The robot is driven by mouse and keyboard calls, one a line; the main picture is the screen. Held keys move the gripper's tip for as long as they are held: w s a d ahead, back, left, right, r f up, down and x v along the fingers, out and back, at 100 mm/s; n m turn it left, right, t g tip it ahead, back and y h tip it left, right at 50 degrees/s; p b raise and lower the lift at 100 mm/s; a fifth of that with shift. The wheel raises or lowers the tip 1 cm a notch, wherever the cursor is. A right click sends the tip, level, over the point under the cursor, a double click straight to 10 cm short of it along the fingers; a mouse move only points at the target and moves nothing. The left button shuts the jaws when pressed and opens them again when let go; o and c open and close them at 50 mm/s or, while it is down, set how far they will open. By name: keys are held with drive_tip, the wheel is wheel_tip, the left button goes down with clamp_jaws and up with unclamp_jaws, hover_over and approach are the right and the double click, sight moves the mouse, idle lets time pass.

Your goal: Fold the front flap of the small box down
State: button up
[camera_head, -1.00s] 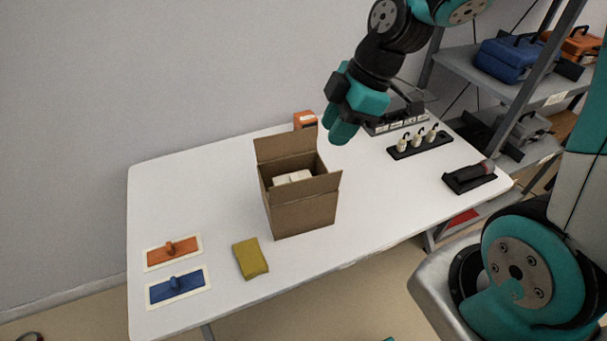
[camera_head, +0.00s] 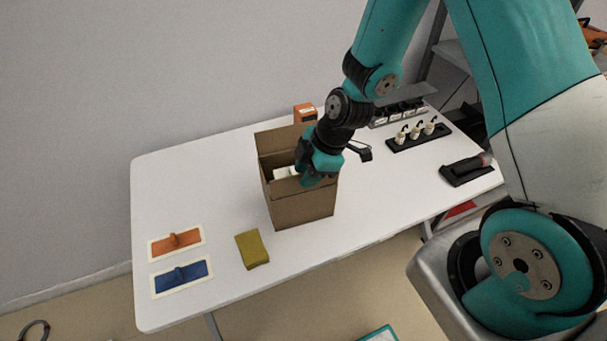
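The small brown cardboard box (camera_head: 302,209) stands open-topped on the table. Its back flap (camera_head: 280,141) stands up. Its front flap (camera_head: 284,188) shows along the near edge of the opening, its right part hidden by my gripper. White contents (camera_head: 285,173) show inside. My gripper (camera_head: 314,180), with teal fingers, is at the right part of the opening, in front of or over the front flap. I cannot tell whether it touches the flap, or whether its fingers are apart.
An orange box (camera_head: 305,114) stands behind. A black rack (camera_head: 417,137) with white pieces and a dark holder (camera_head: 466,171) are at right.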

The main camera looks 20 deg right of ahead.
drive_tip(key=shift+x, duration=1.1)
clamp_jaws()
